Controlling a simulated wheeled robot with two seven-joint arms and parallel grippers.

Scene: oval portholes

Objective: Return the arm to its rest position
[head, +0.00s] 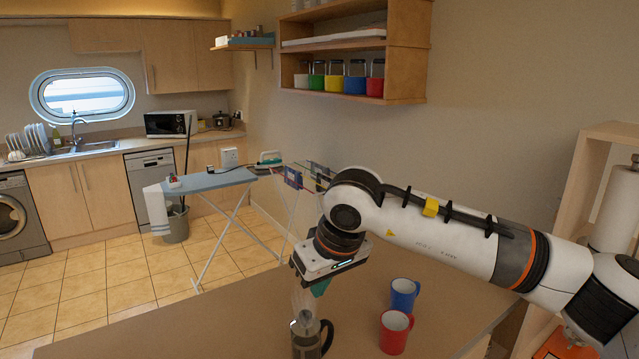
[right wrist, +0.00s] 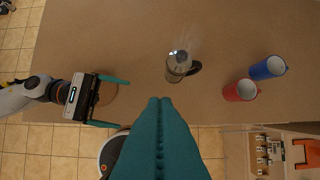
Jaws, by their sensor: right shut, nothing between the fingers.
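My right arm reaches in from the right in the head view. Its gripper (head: 320,287) hangs over the table, just above and behind the glass press jug (head: 308,343). In the right wrist view the right gripper's teal fingers (right wrist: 160,101) are together and empty, apart from the jug (right wrist: 180,66). My left gripper (right wrist: 109,102) shows at the left of the right wrist view, its two teal fingers spread apart. The left arm is not in the head view.
A blue mug (head: 404,294) and a red mug (head: 394,332) stand on the brown table (head: 240,320), right of the jug. A wooden shelf unit (head: 590,160) stands beyond the table at right. An ironing board (head: 210,181) stands behind. Table left of the jug is clear.

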